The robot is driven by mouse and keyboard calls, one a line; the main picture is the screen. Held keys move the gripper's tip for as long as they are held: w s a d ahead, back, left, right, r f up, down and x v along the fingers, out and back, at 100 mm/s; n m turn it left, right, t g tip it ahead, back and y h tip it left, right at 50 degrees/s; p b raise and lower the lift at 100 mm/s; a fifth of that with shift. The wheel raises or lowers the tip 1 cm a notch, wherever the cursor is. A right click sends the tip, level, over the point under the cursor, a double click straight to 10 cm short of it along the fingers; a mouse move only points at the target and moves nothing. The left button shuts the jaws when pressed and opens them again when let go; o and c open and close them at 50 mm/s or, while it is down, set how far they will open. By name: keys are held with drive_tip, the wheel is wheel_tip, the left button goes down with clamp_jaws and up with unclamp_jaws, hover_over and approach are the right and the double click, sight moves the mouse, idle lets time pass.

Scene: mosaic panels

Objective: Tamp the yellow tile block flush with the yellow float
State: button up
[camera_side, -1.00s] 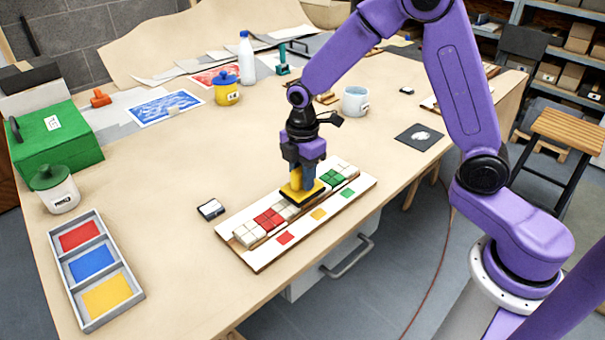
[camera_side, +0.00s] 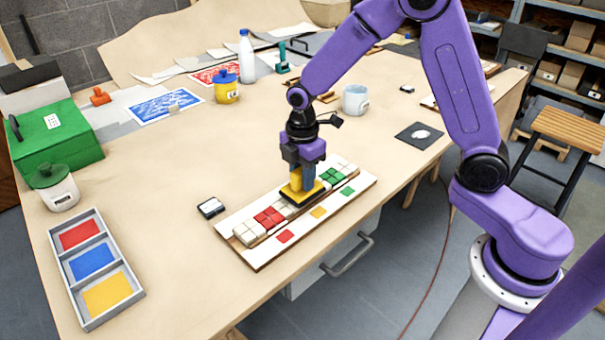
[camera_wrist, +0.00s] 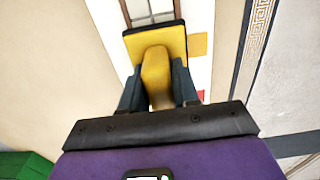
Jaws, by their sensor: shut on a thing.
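My gripper (camera_side: 300,178) is shut on the handle of the yellow float (camera_side: 313,192), over the middle of the mosaic panel (camera_side: 258,262). In the wrist view the jaws (camera_wrist: 158,95) close on the yellow handle, and the float's plate (camera_wrist: 175,40) spreads ahead of them. The float's dark underside sits on or just above the tile row; I cannot tell which. The yellow tile block is not visible; the float covers that part of the row. A red tile block (camera_side: 268,217) and a green tile block (camera_side: 334,176) show on either side of the float, with white tiles around.
Red, yellow and green squares mark the panel's front strip. A grey three-part tray (camera_side: 139,292) stands at the left, with a green box (camera_side: 60,150) behind it. A small dark-edged object (camera_side: 211,207) lies left of the panel.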

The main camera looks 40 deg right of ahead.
drive_tip(key=shift+f, duration=0.5)
idle(1.2)
drive_tip(key=shift+r, duration=0.1)
drive_tip(key=shift+r, duration=3.5)
